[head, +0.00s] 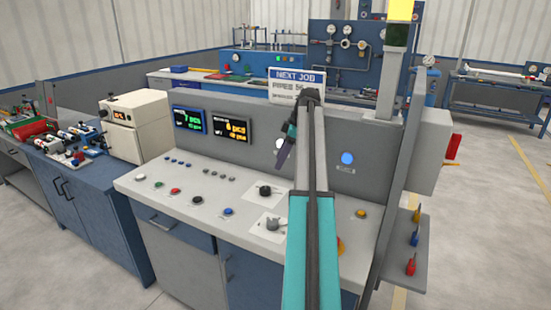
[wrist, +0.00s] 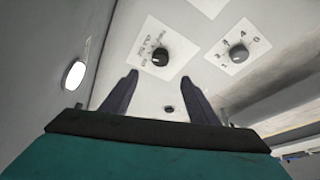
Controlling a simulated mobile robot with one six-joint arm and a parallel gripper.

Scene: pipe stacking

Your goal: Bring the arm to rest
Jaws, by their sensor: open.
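My gripper shows in the wrist view (wrist: 162,98) with its two dark fingers spread apart and nothing between them. In the head view my gripper (head: 282,157) hangs from the end of my arm, in front of the upright panel of the control console (head: 140,186). Two dark rotary knobs are on the console top, an upper one (head: 265,190) and a lower one (head: 273,223). The fingers are apart from both knobs. My arm covers part of the console and of the sign behind it.
Two displays (head: 189,120) and a blue round button (head: 347,158) are on the upright panel. A beige box (head: 136,125) stands left of the console. A blue workbench (head: 80,185) with several parts is at the left. Open floor (head: 480,230) lies to the right.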

